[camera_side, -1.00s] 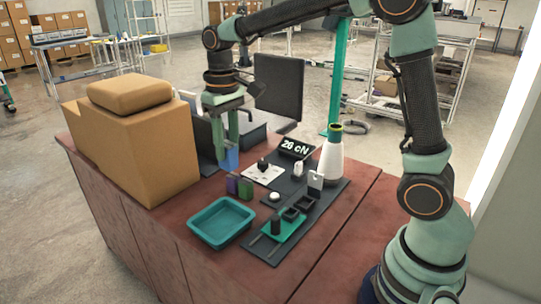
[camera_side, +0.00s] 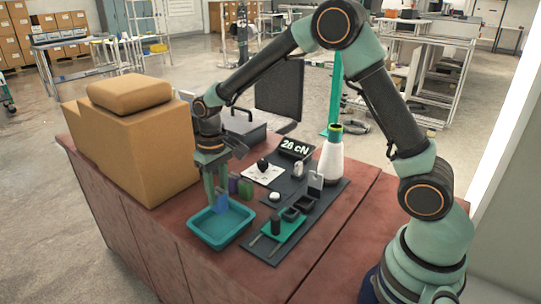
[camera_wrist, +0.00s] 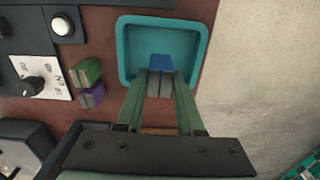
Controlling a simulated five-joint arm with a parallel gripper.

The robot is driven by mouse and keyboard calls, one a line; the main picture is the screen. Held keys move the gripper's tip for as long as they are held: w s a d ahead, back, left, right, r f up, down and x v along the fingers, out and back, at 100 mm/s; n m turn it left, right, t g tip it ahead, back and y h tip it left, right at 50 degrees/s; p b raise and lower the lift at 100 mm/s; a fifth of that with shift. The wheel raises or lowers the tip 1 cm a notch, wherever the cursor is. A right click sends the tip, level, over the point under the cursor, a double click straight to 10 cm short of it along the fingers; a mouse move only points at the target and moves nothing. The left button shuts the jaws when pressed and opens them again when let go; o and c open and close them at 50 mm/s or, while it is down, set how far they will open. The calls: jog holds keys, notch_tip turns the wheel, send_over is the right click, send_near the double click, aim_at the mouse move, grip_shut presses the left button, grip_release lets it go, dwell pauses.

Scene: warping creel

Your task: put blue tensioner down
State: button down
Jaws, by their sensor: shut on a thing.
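The blue tensioner (camera_wrist: 160,62) is a small block with a blue top and grey sides. My gripper (camera_wrist: 160,85) is shut on it, one green finger on each side. In the side view my gripper (camera_side: 216,202) points down into the teal tray (camera_side: 227,239), with the blue tensioner (camera_side: 222,203) at its fingertips. In the wrist view the tensioner lies within the outline of the tray (camera_wrist: 137,38), near the rim closest to my wrist. I cannot tell whether it touches the tray floor. The rest of the tray looks empty.
A purple block (camera_side: 233,184) and a green block (camera_side: 246,189) stand side by side just behind the tray. A dark mat (camera_side: 262,247) with small parts and a white cone (camera_side: 331,160) lies right. A cardboard box (camera_side: 150,150) stands left.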

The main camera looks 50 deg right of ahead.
aim_at(220, 210)
jog(key=shift+f, duration=2.9)
jog(key=shift+f, duration=0.1)
jog(key=c, duration=0.5)
grip_release()
jog(key=shift+c, duration=0.2)
